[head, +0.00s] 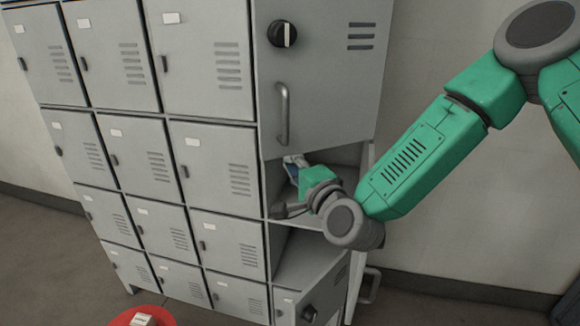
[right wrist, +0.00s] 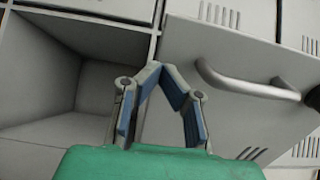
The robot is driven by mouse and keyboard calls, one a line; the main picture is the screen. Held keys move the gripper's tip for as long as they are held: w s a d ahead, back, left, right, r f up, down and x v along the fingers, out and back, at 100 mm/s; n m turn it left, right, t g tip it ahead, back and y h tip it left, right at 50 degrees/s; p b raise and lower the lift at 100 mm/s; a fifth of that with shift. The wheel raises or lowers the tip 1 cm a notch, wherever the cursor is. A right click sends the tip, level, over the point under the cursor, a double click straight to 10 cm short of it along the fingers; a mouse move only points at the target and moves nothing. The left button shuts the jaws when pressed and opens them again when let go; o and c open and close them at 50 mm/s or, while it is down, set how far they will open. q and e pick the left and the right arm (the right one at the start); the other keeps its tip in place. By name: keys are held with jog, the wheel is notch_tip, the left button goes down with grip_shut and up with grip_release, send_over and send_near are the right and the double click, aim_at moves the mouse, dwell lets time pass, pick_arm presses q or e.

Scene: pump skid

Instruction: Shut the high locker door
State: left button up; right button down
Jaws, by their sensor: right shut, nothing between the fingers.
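The high locker door (head: 325,75) is the large grey door at the top of the right column, with a black knob, a bar handle and vent slots. Its bottom edge slants against the locker rows, so it looks partly swung out; how far I cannot tell. The right wrist view shows the same door (right wrist: 215,110) with its handle. My right gripper (head: 293,163) is shut and empty, just below the door's lower left corner, in front of the open compartment. Its fingertips (right wrist: 162,68) meet beside the door's edge in the right wrist view. My left gripper is out of view.
Below the high door is an open compartment (right wrist: 95,95). A lower door with a black knob (head: 309,313) stands at the bottom of the column. A bar handle (head: 370,290) sticks out at right. Small lockers (head: 215,165) fill the left. A red round top (head: 120,320) carries a white item.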

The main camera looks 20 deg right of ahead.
jog(key=w+d+m+g+h+b, duration=0.1)
jog(key=w+m+h+b, duration=0.6)
jog(key=w, duration=1.1)
jog(key=g+h, duration=0.1)
jog(key=h, duration=0.3)
jog(key=shift+w+d+b, duration=0.3)
jog(key=shift+w+d, duration=0.05)
jog(key=shift+w, duration=0.05)
jog(key=shift+d, duration=0.15)
jog(key=shift+f, duration=0.1)
